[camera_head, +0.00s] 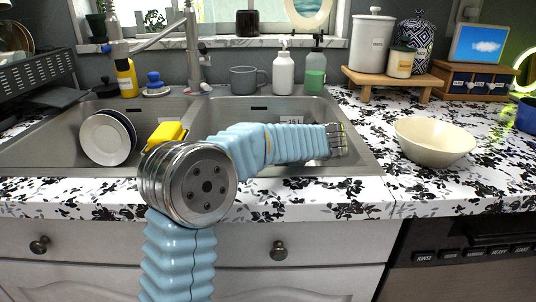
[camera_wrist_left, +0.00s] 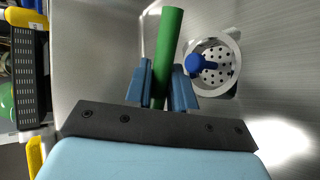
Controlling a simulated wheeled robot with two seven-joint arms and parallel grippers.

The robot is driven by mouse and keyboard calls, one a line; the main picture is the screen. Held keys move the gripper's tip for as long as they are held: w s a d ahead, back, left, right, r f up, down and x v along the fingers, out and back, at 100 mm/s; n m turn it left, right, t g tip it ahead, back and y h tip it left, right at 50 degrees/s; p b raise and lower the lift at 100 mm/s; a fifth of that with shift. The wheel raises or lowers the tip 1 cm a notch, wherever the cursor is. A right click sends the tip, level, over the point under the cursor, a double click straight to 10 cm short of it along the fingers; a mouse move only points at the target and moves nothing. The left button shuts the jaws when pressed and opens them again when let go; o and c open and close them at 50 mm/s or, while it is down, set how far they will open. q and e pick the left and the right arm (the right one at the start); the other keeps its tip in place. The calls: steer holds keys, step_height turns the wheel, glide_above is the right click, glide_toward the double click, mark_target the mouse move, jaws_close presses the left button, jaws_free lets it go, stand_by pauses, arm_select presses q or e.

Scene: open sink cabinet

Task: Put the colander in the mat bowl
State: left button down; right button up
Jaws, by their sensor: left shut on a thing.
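In the left wrist view my left gripper (camera_wrist_left: 160,80) is shut on a green bar-shaped handle (camera_wrist_left: 168,40) that lies between its two blue fingers. I cannot tell what the handle belongs to. A round perforated metal piece (camera_wrist_left: 222,75) with a blue knob or handle over it shows just right of the fingers; I cannot tell whether it is the colander or the sink drain. In the head view the left arm reaches over the right basin, and its fingers are hidden. A cream bowl (camera_head: 434,141), seemingly the mat bowl, stands empty on the right counter. My right gripper is not in view.
A wooden stand (camera_head: 397,80) with jars is behind the bowl.

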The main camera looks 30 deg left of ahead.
arm_select(q)
steer(key=c, duration=1)
jaws_free()
steer(key=shift+o, duration=0.2)
steer(key=shift+r, duration=0.25)
steer(key=v, duration=0.8)
steer(key=shift+a+r, duration=0.15)
steer(key=shift+r, duration=0.1)
